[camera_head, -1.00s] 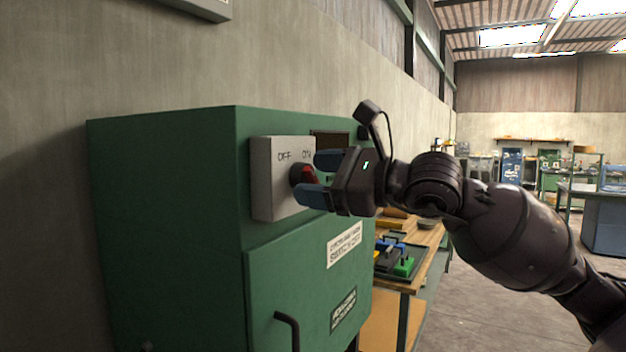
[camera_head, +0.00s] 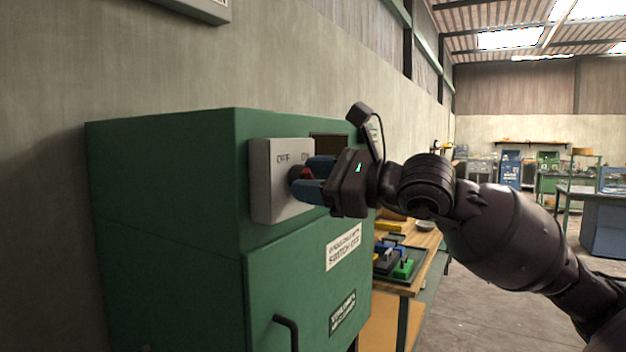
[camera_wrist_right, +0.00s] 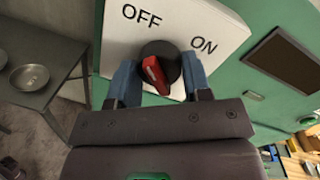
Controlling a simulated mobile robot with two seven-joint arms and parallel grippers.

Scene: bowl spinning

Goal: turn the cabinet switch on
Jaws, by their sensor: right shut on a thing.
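The green cabinet (camera_head: 170,220) stands at the left against the wall. A light grey switch box with OFF and ON marks (camera_head: 268,205) sits on its front. The black rotary knob with a red pointer (camera_wrist_right: 155,70) is on this box. My right gripper (camera_head: 314,178) comes in from the right, its blue fingers shut on the knob, one on each side; in the right wrist view the fingers (camera_wrist_right: 160,80) flank it. There the red pointer runs slantwise, its far end toward the OFF side. In the head view the fingers partly hide the knob and the ON mark. My left gripper is out of view.
A wooden workbench (camera_head: 425,262) with a dark tray of coloured parts (camera_head: 398,262) stands right of the cabinet. A black door handle (camera_head: 288,332) sticks out below the switch box. Open floor (camera_head: 480,315) lies farther right.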

